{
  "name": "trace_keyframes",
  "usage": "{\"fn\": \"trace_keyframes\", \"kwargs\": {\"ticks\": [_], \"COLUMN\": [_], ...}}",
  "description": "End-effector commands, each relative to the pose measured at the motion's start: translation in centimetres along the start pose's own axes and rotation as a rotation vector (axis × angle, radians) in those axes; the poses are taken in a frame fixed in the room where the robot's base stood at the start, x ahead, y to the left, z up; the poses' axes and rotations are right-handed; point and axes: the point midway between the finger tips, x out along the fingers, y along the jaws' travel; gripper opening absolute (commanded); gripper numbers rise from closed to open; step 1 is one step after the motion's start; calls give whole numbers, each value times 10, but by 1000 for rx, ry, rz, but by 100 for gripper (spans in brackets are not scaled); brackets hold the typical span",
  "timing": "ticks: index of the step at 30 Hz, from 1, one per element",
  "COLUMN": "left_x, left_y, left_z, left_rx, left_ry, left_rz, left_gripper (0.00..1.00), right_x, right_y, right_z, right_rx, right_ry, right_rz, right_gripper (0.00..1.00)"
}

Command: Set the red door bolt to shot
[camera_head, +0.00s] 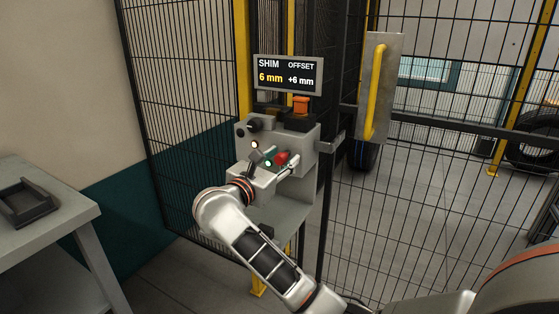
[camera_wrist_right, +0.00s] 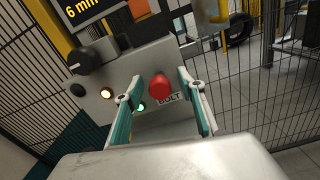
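The red door bolt knob (camera_wrist_right: 159,87) stands out from the grey control box, above a label reading BOLT. My right gripper (camera_wrist_right: 171,78) is open, with one finger to each side of the knob in the wrist view. I cannot tell whether a finger touches it. A green light (camera_wrist_right: 140,107) is lit left of the knob. My left gripper is not in view.
A display (camera_head: 288,76) reads 6 mm. Mesh fencing and a yellow-handled door plate (camera_head: 394,90) stand close by. A table (camera_head: 60,232) is left.

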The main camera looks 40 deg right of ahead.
Motion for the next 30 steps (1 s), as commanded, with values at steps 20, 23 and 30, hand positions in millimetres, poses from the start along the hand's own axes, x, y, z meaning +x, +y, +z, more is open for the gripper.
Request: {"fn": "trace_keyframes", "kwargs": {"ticks": [20,23,30], "left_x": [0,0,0], "left_y": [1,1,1], "left_z": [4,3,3], "left_rx": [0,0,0], "left_ry": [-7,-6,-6], "left_rz": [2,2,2], "left_gripper": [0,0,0], "right_x": [-60,-80,-113], "right_y": [1,1,0], "right_z": [-3,-2,-1], "right_rx": [0,1,0], "right_ry": [7,7,3], "right_rz": [5,4,2], "right_gripper": [39,39,39]}}
